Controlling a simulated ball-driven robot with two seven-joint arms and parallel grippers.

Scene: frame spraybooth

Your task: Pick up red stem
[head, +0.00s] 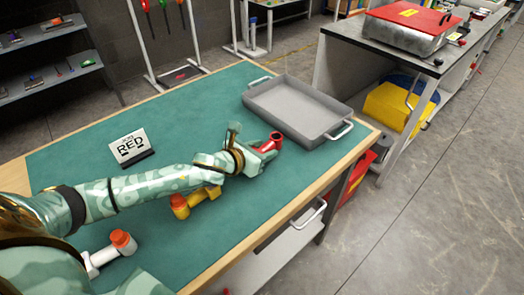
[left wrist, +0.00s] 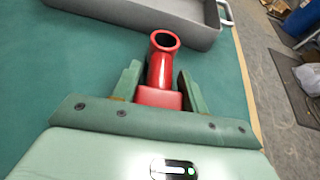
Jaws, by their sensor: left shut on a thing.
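The red stem (head: 275,139) is a red tube with an open round end. In the left wrist view the stem (left wrist: 161,68) stands up between the two fingers, its open end towards the tray. My left gripper (head: 266,149) is shut on it, one finger on each side, as the left wrist view also shows (left wrist: 160,90). The lower part of the stem is hidden by the gripper, and I cannot tell whether it touches the table. My right gripper is not in view.
A grey tray (head: 257,101) with handles stands just beyond the gripper. A card reading RED (head: 128,146) stands at the left. A yellow part (head: 203,195) with an orange end lies under my left arm. A white part (head: 104,256) with an orange end lies nearer. The mat's back is clear.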

